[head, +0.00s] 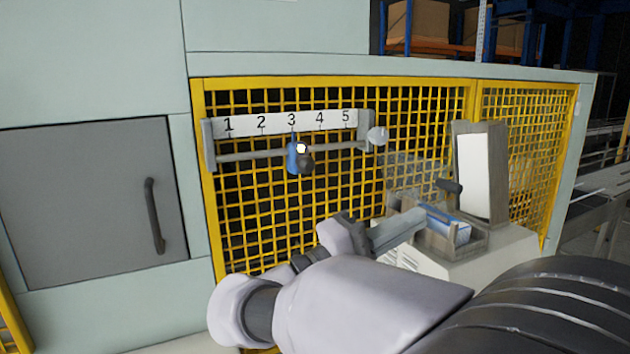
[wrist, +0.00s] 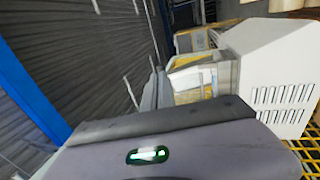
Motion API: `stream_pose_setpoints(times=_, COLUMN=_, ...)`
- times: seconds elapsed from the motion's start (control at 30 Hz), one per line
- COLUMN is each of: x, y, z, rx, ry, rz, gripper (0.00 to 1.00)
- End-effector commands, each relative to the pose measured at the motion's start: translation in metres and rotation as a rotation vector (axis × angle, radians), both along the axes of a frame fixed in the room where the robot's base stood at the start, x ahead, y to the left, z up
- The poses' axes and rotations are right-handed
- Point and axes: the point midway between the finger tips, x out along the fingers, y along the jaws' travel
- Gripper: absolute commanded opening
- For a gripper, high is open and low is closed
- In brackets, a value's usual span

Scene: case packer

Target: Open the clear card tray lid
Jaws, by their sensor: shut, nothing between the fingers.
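The card tray (head: 468,240) sits on a pale machine body at the right in the head view, with blue and white cards (head: 447,226) in it. A faint clear panel (head: 412,172), which looks like the lid, shows raised above the tray's left side; its exact angle is hard to tell. A dark handle (head: 449,186) shows near its right end. My gripper (head: 421,217) is shut and empty, its fingertips at the tray's left side in the picture; I cannot tell whether they touch it. In the wrist view, the fingers (wrist: 157,78) are beside the tray area.
A grey upright housing with a white panel (head: 475,178) stands behind the tray. Yellow mesh guarding (head: 420,110) is behind. A numbered rail (head: 245,155) with a blue slider (head: 293,157) sits left. A vented pale housing (wrist: 275,75) fills the wrist view's right.

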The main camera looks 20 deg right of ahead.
Motion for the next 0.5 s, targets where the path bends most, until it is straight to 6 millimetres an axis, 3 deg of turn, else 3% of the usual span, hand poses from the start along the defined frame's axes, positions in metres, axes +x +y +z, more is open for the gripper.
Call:
stream_pose_setpoints(times=0.3, x=0.005, y=-0.062, z=0.02, rx=0.0, ry=0.003, rz=-0.003, gripper=0.0)
stream_pose_setpoints(times=0.5, x=0.007, y=-0.081, z=0.024, rx=0.0, ry=0.003, rz=-0.001, gripper=0.0)
